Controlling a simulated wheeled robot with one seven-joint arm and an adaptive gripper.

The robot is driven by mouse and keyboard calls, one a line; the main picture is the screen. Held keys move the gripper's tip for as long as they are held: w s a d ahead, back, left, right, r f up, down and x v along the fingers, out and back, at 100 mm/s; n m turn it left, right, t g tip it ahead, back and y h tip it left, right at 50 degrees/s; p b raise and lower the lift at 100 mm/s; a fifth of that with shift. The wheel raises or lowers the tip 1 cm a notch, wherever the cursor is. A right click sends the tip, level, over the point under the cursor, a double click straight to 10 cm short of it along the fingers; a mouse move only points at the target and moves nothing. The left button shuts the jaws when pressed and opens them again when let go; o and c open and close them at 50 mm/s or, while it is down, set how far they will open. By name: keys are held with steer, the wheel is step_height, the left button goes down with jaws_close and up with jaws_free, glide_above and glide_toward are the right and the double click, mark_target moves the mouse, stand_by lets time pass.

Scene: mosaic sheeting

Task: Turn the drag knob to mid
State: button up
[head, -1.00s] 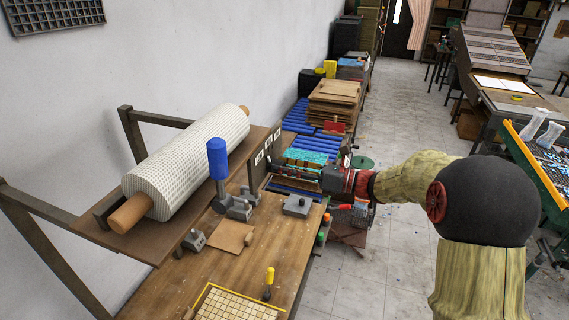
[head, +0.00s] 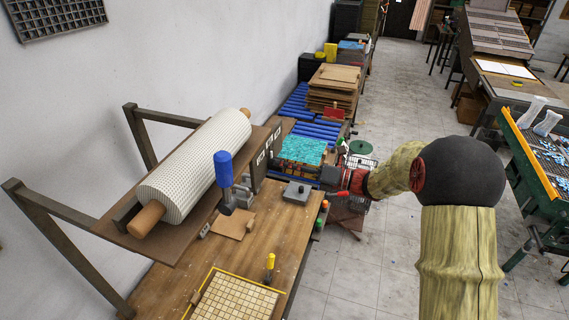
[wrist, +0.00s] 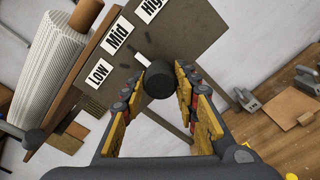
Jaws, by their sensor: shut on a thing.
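The drag knob (wrist: 157,80) is a dark round knob on a grey-brown panel (wrist: 185,35) in the wrist view. My gripper (wrist: 158,87) has its two yellow-padded fingers on either side of it and is shut on it. The white pointer (wrist: 142,60) beside the knob points toward the Mid label (wrist: 116,38). The Low label (wrist: 98,73) and the High label (wrist: 150,8) lie to either side of Mid. In the head view the panel (head: 263,157) stands at the table's far end, and the knob is too small to make out.
A roll of white mesh (head: 195,165) lies on a raised shelf left of the panel.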

steer(key=o, duration=1.2)
steer(key=shift+c, duration=0.2)
steer(key=v, duration=1.2)
